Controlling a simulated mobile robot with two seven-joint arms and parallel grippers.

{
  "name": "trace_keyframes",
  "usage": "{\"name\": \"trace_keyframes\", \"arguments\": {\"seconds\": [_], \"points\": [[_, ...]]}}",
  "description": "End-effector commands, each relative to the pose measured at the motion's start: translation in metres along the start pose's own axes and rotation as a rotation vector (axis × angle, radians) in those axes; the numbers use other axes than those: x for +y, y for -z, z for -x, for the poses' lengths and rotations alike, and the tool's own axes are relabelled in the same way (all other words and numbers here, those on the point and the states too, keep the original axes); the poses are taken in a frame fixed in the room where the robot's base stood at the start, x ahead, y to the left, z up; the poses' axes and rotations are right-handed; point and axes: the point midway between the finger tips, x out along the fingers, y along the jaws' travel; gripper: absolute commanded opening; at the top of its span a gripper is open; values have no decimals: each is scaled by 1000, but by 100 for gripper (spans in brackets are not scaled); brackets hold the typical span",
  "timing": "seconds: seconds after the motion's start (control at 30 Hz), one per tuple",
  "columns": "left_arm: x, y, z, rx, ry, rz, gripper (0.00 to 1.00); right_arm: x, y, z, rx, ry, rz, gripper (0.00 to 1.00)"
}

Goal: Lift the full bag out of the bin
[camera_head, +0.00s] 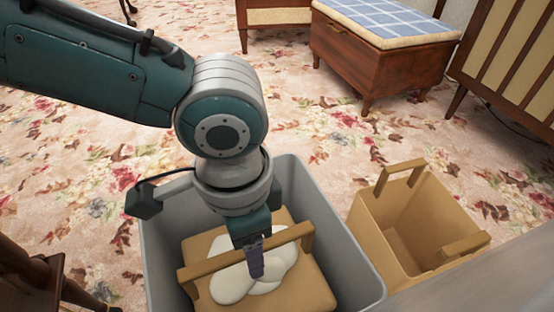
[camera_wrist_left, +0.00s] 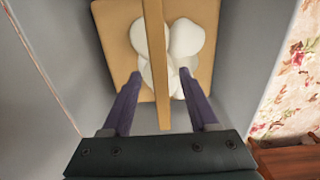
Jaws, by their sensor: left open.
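A grey bin (camera_head: 335,216) stands on the floor in the head view; its wall also shows in the left wrist view (camera_wrist_left: 240,60). A full tan bag (camera_head: 310,285) sits inside it, with white rounded contents (camera_head: 228,285) on top. The bag's bar-like handle (camera_head: 215,264) crosses above the contents; it also shows in the left wrist view (camera_wrist_left: 154,60). My left gripper (camera_head: 256,270) reaches down into the bin at the handle. In the left wrist view its purple fingers (camera_wrist_left: 158,85) are apart, one on each side of the handle. My right gripper is not in view.
An empty tan bag (camera_head: 372,225) with two handles stands to the right of the bin. A wooden chest (camera_head: 365,60) with a blue checked cushion stands farther back. Dark wooden furniture (camera_head: 30,275) is at lower left. Floral carpet (camera_head: 330,140) lies clear behind the bin.

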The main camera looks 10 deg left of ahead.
Motion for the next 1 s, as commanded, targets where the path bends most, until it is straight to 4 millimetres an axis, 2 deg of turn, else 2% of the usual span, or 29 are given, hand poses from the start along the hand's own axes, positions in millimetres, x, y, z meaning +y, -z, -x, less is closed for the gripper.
{"name": "trace_keyframes", "arguments": {"seconds": [0.97,1.0], "points": [[0,0,-5,0,0,0,60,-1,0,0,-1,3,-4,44],[0,0,-5,0,0,0,58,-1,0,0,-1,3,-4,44]]}}
